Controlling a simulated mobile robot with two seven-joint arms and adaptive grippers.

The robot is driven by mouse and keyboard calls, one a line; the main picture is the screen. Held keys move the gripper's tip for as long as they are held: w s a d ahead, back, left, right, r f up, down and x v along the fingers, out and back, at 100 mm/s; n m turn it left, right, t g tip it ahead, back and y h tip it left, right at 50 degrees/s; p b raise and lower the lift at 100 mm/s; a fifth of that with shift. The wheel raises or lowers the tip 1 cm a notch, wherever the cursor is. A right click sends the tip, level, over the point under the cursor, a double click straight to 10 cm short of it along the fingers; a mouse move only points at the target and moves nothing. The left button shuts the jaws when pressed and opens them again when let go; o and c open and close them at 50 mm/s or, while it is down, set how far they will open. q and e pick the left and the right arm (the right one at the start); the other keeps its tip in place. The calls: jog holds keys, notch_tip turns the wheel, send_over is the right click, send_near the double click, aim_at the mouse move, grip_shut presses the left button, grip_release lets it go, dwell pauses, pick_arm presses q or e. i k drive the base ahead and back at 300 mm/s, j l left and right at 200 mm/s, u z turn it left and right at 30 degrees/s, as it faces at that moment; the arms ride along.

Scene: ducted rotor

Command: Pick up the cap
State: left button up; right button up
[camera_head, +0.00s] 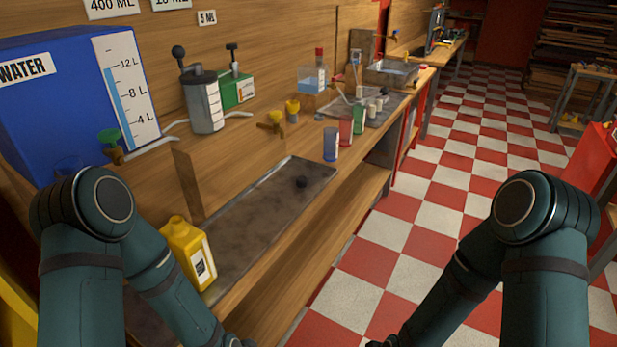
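A yellow bottle (188,252) with a white label stands at the tray's near left side. My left arm comes down over the near end of the bench, and my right arm hangs over the floor to the right. Both arms run out of the picture at the bottom edge, so the fingers of both grippers are hidden. Nothing of mine is near the cap.
A blue water tank (62,95) stands at the back left, beside a grey pitcher (205,102) and a green box (237,90). Blue (331,145), red (346,130) and green (359,118) cups line the bench beyond the tray. The checkered floor (440,190) to the right is clear.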

aim_at(302, 181)
jog(key=i+l, duration=1.55)
jog(key=i+l+u, duration=0.1)
jog(key=i+l, duration=0.25)
jog(key=l, duration=0.15)
jog(key=i+l, duration=0.35)
jog(key=l, duration=0.15)
jog(key=i+u, duration=0.1)
jog(key=u, duration=1.45)
